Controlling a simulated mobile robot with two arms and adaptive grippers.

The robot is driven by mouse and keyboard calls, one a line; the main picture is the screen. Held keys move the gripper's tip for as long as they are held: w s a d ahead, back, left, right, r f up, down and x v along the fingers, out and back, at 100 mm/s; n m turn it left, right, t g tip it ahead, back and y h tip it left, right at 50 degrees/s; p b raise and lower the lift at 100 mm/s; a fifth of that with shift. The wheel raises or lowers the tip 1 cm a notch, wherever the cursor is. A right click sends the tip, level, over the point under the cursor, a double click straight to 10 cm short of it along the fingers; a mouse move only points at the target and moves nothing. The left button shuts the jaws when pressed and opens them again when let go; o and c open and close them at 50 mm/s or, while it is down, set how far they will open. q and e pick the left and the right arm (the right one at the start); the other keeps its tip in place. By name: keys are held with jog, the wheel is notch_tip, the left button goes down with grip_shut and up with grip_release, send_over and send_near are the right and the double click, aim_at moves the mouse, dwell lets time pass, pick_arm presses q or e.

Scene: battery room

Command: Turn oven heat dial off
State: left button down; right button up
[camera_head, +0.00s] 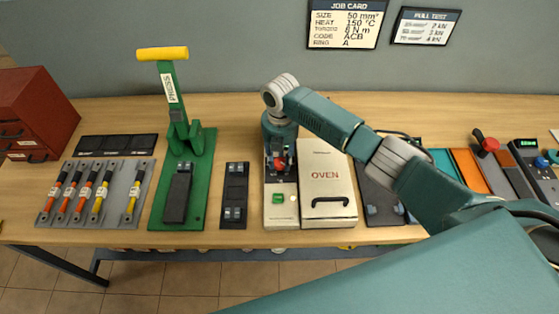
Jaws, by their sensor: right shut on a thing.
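The oven (327,189) is a cream box with a dark front handle, lying on the wooden bench right of centre. Its control panel (281,207) is on the left side, with a green button low on it. A red dial (279,163) sits at the upper part of that panel. My right gripper (279,158) points down over the panel and is shut on the red dial. The gripper and wrist hide part of the dial, so its pointer setting cannot be read. My left gripper is not in view.
A green press (186,150) with a yellow handle stands left, beside a tray of cables (117,192). A small dark block holder (235,190) lies left of the oven. A red drawer cabinet (36,112) is far left. My right arm crosses above the bench's right side.

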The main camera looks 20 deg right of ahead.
aim_at(280, 160)
jog(key=n, duration=0.2)
jog(key=n+b, duration=0.1)
jog(key=n, duration=0.1)
jog(key=n+b, duration=0.1)
jog(key=n, duration=0.1)
jog(key=shift+w+d+r, duration=0.1)
jog(key=shift+w+d, duration=0.2)
jog(key=shift+d, duration=0.05)
jog(key=n+b, duration=0.1)
jog(key=n, duration=0.3)
jog(key=shift+a+r, duration=0.15)
jog(key=shift+w+a+r+n, duration=0.1)
jog(key=shift+n, duration=0.4)
jog(key=o, duration=0.9)
jog(key=shift+o, duration=1.3)
jog(key=shift+f, duration=0.25)
jog(key=shift+r, duration=0.25)
notch_tip(280, 160, up, 12)
jog(key=shift+f, duration=0.25)
